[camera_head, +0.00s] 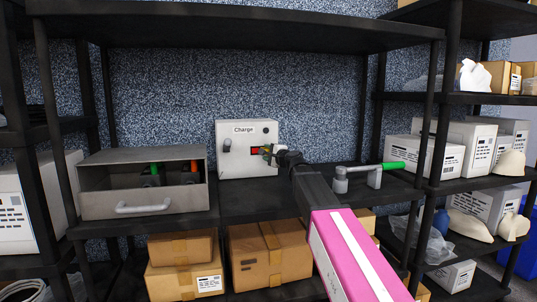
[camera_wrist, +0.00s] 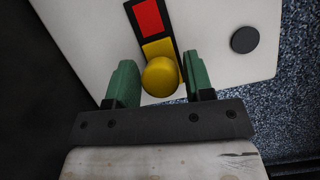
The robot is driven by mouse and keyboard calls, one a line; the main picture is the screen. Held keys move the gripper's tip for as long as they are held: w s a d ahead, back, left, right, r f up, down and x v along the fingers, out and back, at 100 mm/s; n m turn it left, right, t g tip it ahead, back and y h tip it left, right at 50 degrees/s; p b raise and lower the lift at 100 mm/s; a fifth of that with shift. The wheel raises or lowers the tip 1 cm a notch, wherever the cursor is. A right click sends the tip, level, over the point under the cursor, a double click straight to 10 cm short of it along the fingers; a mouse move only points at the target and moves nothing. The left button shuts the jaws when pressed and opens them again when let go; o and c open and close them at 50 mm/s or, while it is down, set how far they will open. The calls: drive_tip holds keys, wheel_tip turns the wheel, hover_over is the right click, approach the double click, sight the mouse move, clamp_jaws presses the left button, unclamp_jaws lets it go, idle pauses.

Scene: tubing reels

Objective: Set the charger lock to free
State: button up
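The charger (camera_head: 236,161) is a white box labelled "Charge" standing on the middle shelf. Its front has a red field (camera_wrist: 149,18) and a yellow field (camera_wrist: 158,47) on a dark strip. A round yellow knob (camera_wrist: 160,77) sits at the yellow field's lower end in the wrist view. My gripper (camera_wrist: 161,80) is at the charger's front, its green fingers on either side of the knob. The fingers look open, with narrow gaps beside the knob; contact is hard to judge. In the head view my gripper (camera_head: 271,152) partly hides the coloured fields.
A grey pipe with a green handle (camera_head: 393,166) is to the right. A dark round button (camera_wrist: 244,40) is on the charger's face. Cardboard boxes (camera_head: 270,255) fill the shelf below.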

sight(252, 150)
clamp_jaws()
drive_tip(key=shift+s+a, duration=0.2)
drive_tip(key=shift+a, duration=0.5)
drive_tip(key=shift+s+a, duration=0.25)
drive_tip(key=shift+a, duration=0.45)
drive_tip(key=shift+s+a, duration=0.2)
drive_tip(key=shift+a, duration=0.5)
drive_tip(key=shift+o, duration=1.7)
unclamp_jaws()
drive_tip(key=shift+a, duration=0.1)
drive_tip(key=v, duration=1.1)
drive_tip(key=shift+w, duration=0.1)
